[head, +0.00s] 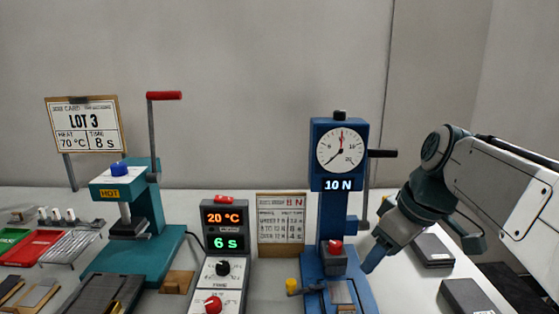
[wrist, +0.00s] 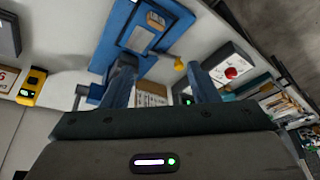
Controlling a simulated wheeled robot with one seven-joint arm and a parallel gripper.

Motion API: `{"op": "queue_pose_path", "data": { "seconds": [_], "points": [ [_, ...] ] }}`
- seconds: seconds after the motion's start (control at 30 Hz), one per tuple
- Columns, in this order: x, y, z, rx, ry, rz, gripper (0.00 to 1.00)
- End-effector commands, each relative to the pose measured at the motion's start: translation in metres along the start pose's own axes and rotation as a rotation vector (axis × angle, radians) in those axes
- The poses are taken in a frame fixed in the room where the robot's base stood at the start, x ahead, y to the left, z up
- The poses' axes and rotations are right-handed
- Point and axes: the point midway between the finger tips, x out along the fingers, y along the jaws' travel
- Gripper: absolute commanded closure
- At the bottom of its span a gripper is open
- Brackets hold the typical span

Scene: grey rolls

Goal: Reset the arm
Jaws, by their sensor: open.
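My arm comes in from the right in the head view. My gripper (head: 372,262) is beside the right side of the blue press (head: 330,215), tilted down to the left. In the wrist view my gripper (wrist: 165,88) shows two blue fingers standing well apart, with nothing held between them. The blue press base also shows in the wrist view (wrist: 112,55), beyond the fingers. The press carries a round dial and a display reading 10 N. I cannot tell from these views whether a finger touches the press.
A teal hot press (head: 140,225) with a red-handled lever stands left. A control box (head: 222,245) reads 20 °C and 6 s. A LOT 3 card (head: 82,125) stands behind. Dark flat blocks (head: 465,296) lie on the table at right. A yellow device (wrist: 31,87) shows in the wrist view.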

Motion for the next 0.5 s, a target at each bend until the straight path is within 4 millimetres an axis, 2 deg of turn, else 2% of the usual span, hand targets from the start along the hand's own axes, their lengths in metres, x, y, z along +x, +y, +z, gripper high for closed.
{"op": "queue_pose_path", "data": {
  "seconds": [0.03,0.33,0.5],
  "points": [
    [-0.005,-0.004,-0.001,0.022,-0.006,0.005,0.46],
    [-0.004,-0.028,0.012,0.236,-0.055,0.056,0.46],
    [-0.006,-0.052,0.027,0.423,-0.088,0.124,0.46]
  ]
}}
